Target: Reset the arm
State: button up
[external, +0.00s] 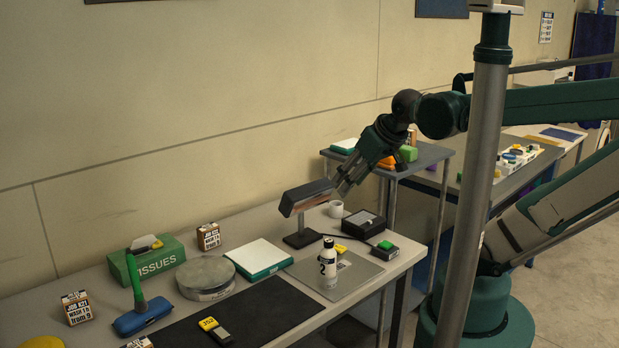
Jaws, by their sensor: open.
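My gripper (345,180) is open and empty. It hangs above the right end of the workbench (262,222), close to the dark slanted head of a stand (306,196). I cannot tell whether its fingertips touch that head. My arm reaches in from the right, behind a grey pole, and its wrist angles down and left.
A white bottle (328,268) stands on a grey mat. A white cup (336,209), a black box (356,226), a green tissue box (146,262), a round tin (206,278) and a blue brush (142,316) are on the bench. The wall is behind.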

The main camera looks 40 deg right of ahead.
jog(key=shift+f+b, duration=1.3)
jog(key=shift+f, duration=0.5)
